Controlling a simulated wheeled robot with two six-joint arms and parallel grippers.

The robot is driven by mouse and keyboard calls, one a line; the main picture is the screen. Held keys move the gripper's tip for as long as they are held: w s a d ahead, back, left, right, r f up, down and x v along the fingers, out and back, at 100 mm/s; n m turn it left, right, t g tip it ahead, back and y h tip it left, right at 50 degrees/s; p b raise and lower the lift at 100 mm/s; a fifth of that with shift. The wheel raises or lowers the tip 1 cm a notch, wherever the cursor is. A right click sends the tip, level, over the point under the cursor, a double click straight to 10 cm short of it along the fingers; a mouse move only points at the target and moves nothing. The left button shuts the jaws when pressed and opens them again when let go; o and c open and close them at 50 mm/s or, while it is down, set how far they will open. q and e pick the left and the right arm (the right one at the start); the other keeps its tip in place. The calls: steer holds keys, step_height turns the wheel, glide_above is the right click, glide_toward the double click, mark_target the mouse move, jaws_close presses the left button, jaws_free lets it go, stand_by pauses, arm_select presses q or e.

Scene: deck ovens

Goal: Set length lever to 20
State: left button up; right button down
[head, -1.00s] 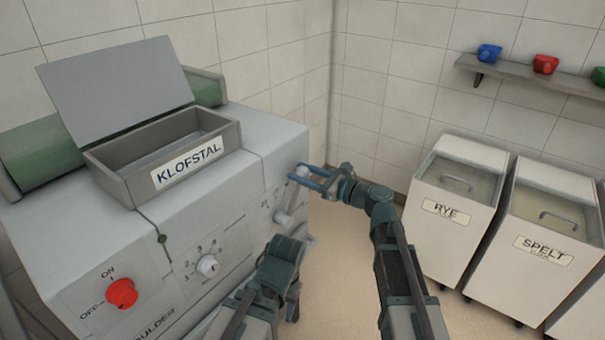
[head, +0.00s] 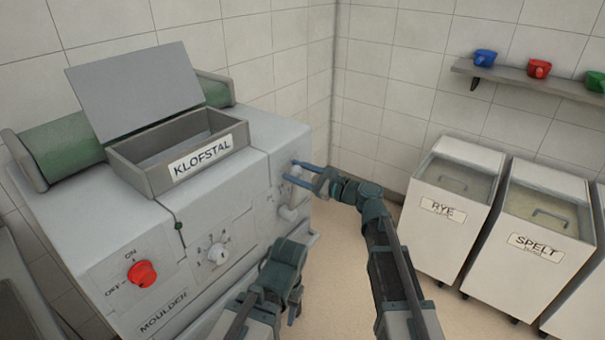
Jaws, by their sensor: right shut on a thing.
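The grey dough moulder (head: 150,225) fills the left of the view. The length lever (head: 299,172) is on the right part of its front panel, a pale arm rising from a round hub (head: 288,213). My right gripper (head: 292,173) has its blue fingers shut on the lever's upper end, and they partly hide it. The scale marks beside the lever are too small to read. My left gripper (head: 293,311) is low in front of the machine, apart from the lever. Its fingers are mostly hidden by its own wrist.
A white dial (head: 218,256) and a red ON/OFF knob (head: 142,273) sit left of the lever. RYE (head: 440,212) and SPELT (head: 535,245) bins stand at right. Bare floor lies between.

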mark_target(262, 191)
steer(key=s+a+n, duration=0.1)
steer(key=s, duration=0.1)
steer(key=s+a+n, duration=0.1)
steer(key=s+n, duration=0.1)
steer(key=s+a+n, duration=0.2)
steer(key=shift+f, duration=0.2)
steer(key=shift+s+a+f+n+h+b, duration=0.15)
steer(key=shift+s+a+f+n+b, duration=0.2)
steer(key=shift+s+a+n, duration=0.35)
steer(key=shift+s+a+f+n+h+b, duration=0.15)
steer(key=shift+s+a+f+n+b, duration=0.15)
steer(key=shift+s+n, duration=0.45)
steer(key=shift+w+n, duration=0.1)
steer(key=shift+n, duration=0.15)
steer(key=shift+c, duration=1.7)
jaws_free()
steer(key=shift+a, duration=0.1)
steer(key=v, duration=1.2)
steer(key=shift+p, duration=0.35)
steer(key=shift+f, duration=0.1)
